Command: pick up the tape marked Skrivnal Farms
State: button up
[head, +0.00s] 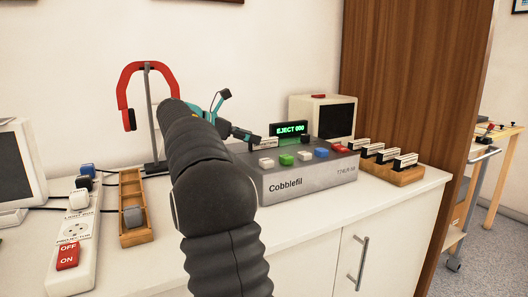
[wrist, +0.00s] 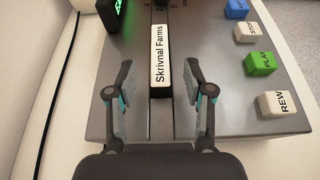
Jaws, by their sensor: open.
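The tape marked Skrivnal Farms (wrist: 159,50) stands edge-up in the slot on top of the grey Cobblefil machine (head: 315,182), its white label upward. In the head view a white label edge (head: 266,143) shows beside my gripper, too small to read. My gripper (wrist: 159,82) is open and empty above the machine's top. In the head view my gripper (head: 237,116) is partly hidden behind my arm.
The machine has a green EJECT 000 display (head: 290,129) and coloured buttons, including PLAY (wrist: 264,63) and REW (wrist: 277,103). A wooden rack of several tapes (head: 392,173) stands at right. A headphone stand (head: 149,110), wooden tray (head: 135,237) and power strip (head: 73,255) are at left.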

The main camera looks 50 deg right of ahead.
jog(key=shift+x, duration=1.25)
jog(key=shift+c, duration=0.2)
grip_shut()
jog(key=shift+r, duration=0.1)
